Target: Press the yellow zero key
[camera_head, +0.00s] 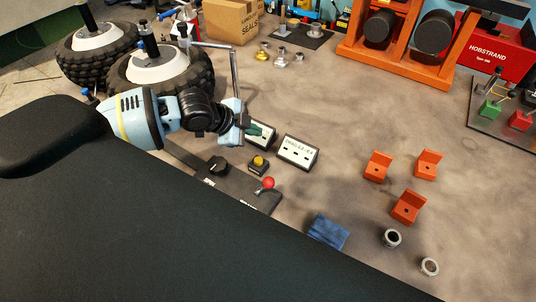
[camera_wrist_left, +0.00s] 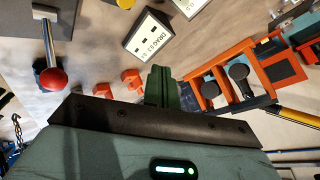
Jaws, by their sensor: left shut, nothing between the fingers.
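The yellow zero key (camera_head: 258,161) sits on a small dark block on the bench. In the left wrist view only part of the yellow key (camera_wrist_left: 126,3) shows at the top edge. My left gripper (camera_head: 257,131) has green fingers and is behind the key in the head view, apart from it. In the wrist view its fingers (camera_wrist_left: 160,86) are together with nothing between them. My right gripper does not show.
White display boxes (camera_head: 299,152) stand beside the gripper, one partly hidden by it. A dark plate with a black knob (camera_head: 212,167) and a red ball lever (camera_head: 267,183) lies in front. Orange brackets (camera_head: 408,207), a blue cloth (camera_head: 328,231) and metal rings (camera_head: 391,238) lie right.

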